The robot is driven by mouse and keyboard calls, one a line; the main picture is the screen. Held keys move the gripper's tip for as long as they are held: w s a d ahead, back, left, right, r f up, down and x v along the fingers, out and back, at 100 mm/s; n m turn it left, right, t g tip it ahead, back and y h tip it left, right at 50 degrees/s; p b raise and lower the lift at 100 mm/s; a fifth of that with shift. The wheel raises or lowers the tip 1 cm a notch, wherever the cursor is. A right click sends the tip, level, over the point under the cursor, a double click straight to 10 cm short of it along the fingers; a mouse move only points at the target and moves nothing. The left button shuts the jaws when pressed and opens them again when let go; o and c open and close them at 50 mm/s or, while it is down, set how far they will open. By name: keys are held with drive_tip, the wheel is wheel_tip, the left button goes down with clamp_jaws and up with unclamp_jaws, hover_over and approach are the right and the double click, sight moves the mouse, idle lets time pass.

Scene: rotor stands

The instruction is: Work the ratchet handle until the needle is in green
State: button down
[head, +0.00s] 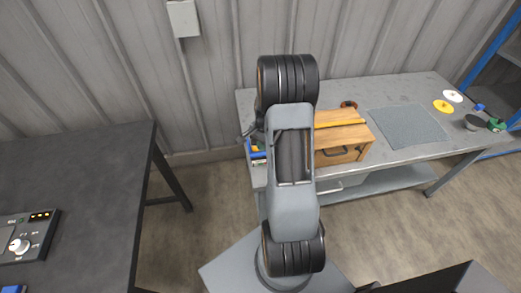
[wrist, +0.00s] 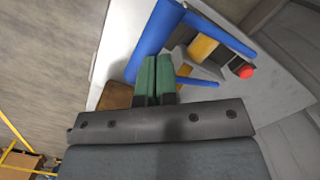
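My gripper (wrist: 155,62) shows in the wrist view as two green fingers side by side, closed together with nothing visible between them. Beyond the fingertips is a blue frame of bars (wrist: 152,40), with a yellow block (wrist: 203,46) and a red knob (wrist: 246,72) to the right. I cannot tell which part is the ratchet handle, or whether the fingers touch a bar. In the head view a blue and yellow thing (head: 256,153) sits at the bench's left end, mostly hidden behind my arm. No gauge, needle or green zone can be made out.
The grey bench (head: 428,148) carries a wooden box (head: 343,140), a grey mat (head: 408,127), and white (head: 453,96) and yellow (head: 443,106) discs. A dark table (head: 85,185) at left holds a control box (head: 24,238). Floor between them is clear.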

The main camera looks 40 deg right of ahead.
wheel_tip(320, 180, down, 2)
drive_tip(key=shift+f+b, duration=0.25)
drive_tip(key=shift+b, duration=0.35)
drive_tip(key=d, duration=0.2)
drive_tip(key=d+r, duration=0.1)
drive_tip(key=shift+w, duration=0.4)
wheel_tip(320, 180, up, 14)
drive_tip(key=d, duration=0.1)
drive_tip(key=shift+w+d+b, duration=0.15)
drive_tip(key=shift+b, duration=0.3)
drive_tip(key=shift+f, duration=0.15)
idle(0.7)
